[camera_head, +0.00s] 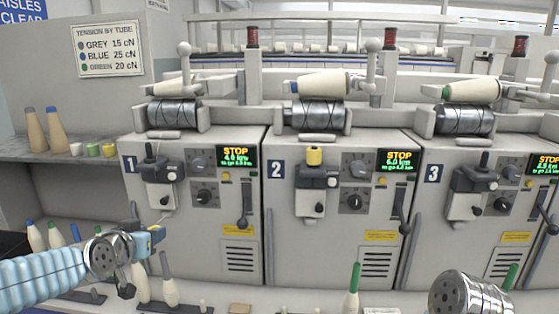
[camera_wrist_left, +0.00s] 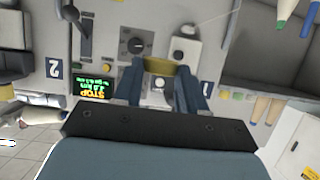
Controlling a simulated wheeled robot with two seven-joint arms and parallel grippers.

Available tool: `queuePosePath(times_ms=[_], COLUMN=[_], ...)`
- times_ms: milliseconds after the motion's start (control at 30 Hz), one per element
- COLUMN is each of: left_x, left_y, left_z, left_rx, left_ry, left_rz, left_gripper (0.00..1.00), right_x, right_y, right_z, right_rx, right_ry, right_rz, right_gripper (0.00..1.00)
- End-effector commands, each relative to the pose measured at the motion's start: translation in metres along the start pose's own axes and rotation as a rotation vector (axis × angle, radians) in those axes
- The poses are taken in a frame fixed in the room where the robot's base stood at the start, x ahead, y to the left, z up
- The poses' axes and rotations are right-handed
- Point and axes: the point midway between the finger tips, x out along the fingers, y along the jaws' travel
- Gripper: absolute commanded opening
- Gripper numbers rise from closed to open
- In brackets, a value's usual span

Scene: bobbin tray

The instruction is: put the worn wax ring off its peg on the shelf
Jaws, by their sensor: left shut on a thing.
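My left gripper (camera_head: 155,235) is in front of the lower part of unit 1, clear of the machine. In the left wrist view its two blue fingers are shut on a dull yellow wax ring (camera_wrist_left: 168,66). The peg of unit 1 (camera_head: 148,149) stands bare and dark. The shelf (camera_head: 40,155) is at the left, with white (camera_head: 76,149), green (camera_head: 93,150) and yellow (camera_head: 108,150) rings near its right end. Of my right arm only a metal wrist part shows at the lower right.
Unit 2 has a bright yellow ring (camera_head: 314,157) on its peg; the peg of unit 3 (camera_head: 484,159) is bare. Two tan cones (camera_head: 47,132) stand on the shelf left of the rings. Several bobbins, including a grey-tipped one (camera_head: 168,283), stand low in front of the machine.

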Motion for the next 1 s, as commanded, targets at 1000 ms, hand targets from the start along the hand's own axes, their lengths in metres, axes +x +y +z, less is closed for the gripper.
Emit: queuePosePath(times_ms=[1000], left_x=[0.074], left_y=[0.102], left_z=[0.27], left_rx=[-0.009], left_ry=[-0.002], left_rz=[-0.037], left_gripper=[0.13], right_x=[0.0], right_y=[0.0], right_z=[0.0], right_rx=[0.0], right_ry=[0.0], right_rz=[0.0], right_gripper=[0.0])
